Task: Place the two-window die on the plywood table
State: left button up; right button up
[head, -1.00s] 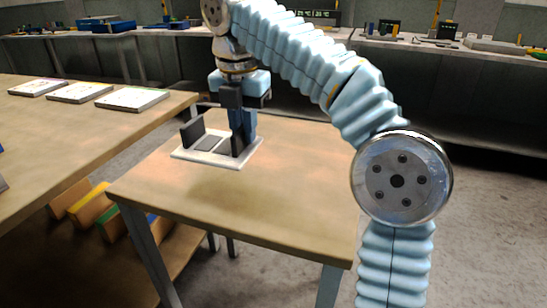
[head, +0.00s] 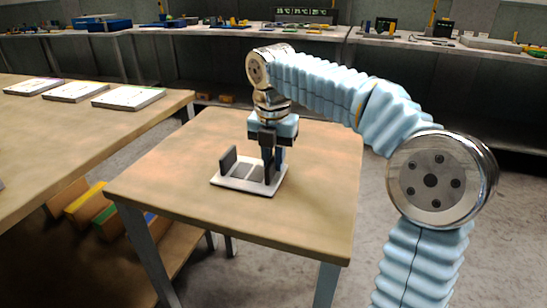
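The two-window die (head: 250,186) is a flat white plate with two dark rectangular openings and a dark upright piece at its left end. It is level over the middle of the plywood table (head: 190,200). I cannot tell whether its underside touches the tabletop or hangs just above it. My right gripper (head: 271,172) points down at the die's right end, its fingers closed around that end's upright part, which they mostly hide. My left gripper is out of view.
Three white dies lie on another wooden table at the left, the nearest (head: 129,97) close to its right edge. Several coloured boards (head: 85,204) stand on a low shelf beneath it. The plywood table is otherwise clear. Cluttered benches (head: 300,31) line the back.

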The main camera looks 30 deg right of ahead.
jog(key=o, duration=0.4)
jog(key=r, duration=0.8)
jog(key=s+r, duration=0.1)
jog(key=r, duration=0.3)
jog(key=shift+a, duration=0.35)
